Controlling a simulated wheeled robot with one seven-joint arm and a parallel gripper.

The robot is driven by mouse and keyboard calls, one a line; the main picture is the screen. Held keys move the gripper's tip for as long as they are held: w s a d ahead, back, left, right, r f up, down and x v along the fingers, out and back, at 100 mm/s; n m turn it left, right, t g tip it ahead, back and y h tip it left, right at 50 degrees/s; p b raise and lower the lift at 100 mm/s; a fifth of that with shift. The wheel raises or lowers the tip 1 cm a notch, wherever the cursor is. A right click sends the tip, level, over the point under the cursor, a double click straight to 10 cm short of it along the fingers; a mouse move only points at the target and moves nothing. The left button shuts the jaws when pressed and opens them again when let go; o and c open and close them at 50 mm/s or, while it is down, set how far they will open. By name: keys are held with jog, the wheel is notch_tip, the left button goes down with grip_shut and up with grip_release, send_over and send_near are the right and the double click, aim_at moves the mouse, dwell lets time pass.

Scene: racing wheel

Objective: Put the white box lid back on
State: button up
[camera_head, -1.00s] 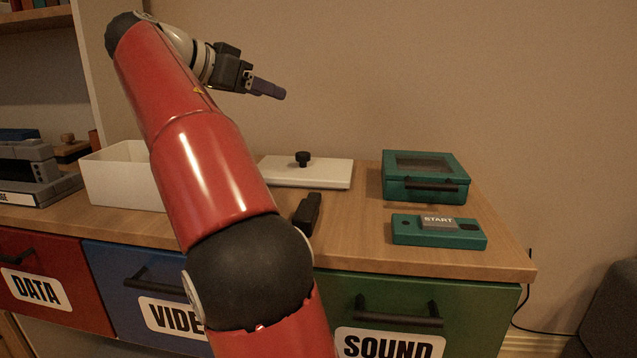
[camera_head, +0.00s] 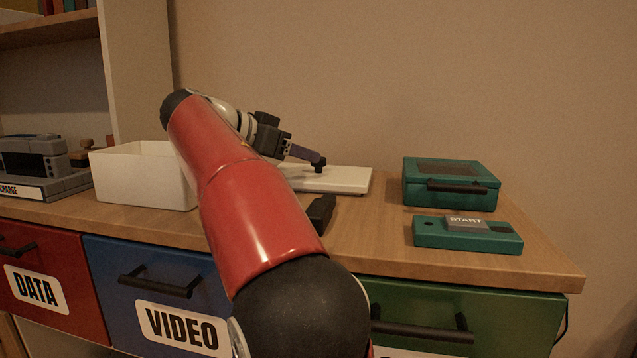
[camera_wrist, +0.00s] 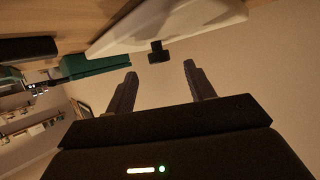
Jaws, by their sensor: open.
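The white box (camera_head: 143,176) stands open-topped at the left of the cabinet top, partly hidden by my arm. The white lid (camera_head: 345,181) lies flat on the wood to its right, with a black knob (camera_head: 319,164) on top. My gripper (camera_head: 316,157) is at the knob in the head view. In the wrist view, the two fingers of my gripper (camera_wrist: 158,78) are apart, with nothing between them. The knob (camera_wrist: 158,52) shows just beyond the fingertips, nearer the left one, and the lid (camera_wrist: 170,25) is behind it.
A teal case (camera_head: 451,185) and a teal START box (camera_head: 467,235) stand on the right. A dark object (camera_head: 320,213) lies in front of the lid, partly behind my arm. Grey devices (camera_head: 38,165) stand at far left.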

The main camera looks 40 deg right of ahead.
aim_at(319, 171)
jog(key=x, duration=0.6)
jog(key=shift+a+b, duration=0.1)
jog(key=shift+b, duration=0.25)
grip_shut()
jog(key=shift+r, duration=0.1)
